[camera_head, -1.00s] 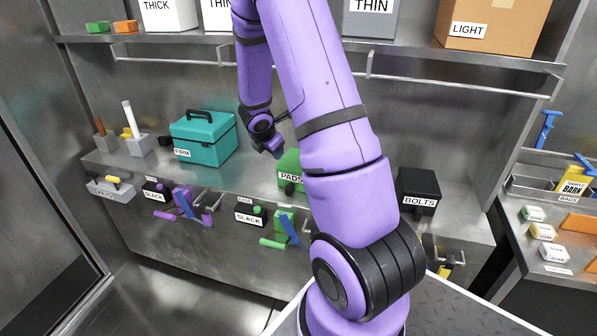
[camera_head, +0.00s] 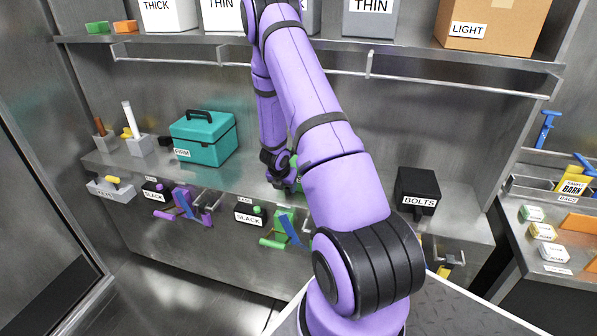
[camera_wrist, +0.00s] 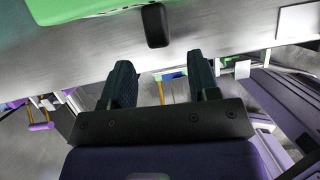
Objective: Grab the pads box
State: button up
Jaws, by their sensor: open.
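The green pads box is on the steel shelf, mostly hidden behind my arm in the head view; a sliver of green (camera_head: 304,184) shows beside my gripper (camera_head: 285,182). In the wrist view, the pads box (camera_wrist: 80,8) fills the upper left as a green face. A dark rounded block, like a handle, (camera_wrist: 156,25) juts out by its edge, ahead of the gap between my fingers. My gripper (camera_wrist: 160,76) is open, with its two dark fingers apart and nothing between them. The fingertips look short of the block.
A teal box (camera_head: 203,140) stands to the left on the shelf (camera_head: 245,184), and a black bolts box (camera_head: 418,190) to the right. Coloured tools hang along the shelf's front edge. A rail (camera_head: 230,64) and an upper shelf with boxes are above.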

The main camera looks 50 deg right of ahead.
aim_at(288, 189)
jog(key=shift+x, duration=2.6)
jog(key=shift+d+r, duration=0.1)
jog(key=shift+d, duration=0.1)
jog(key=shift+c, duration=0.4)
grip_shut()
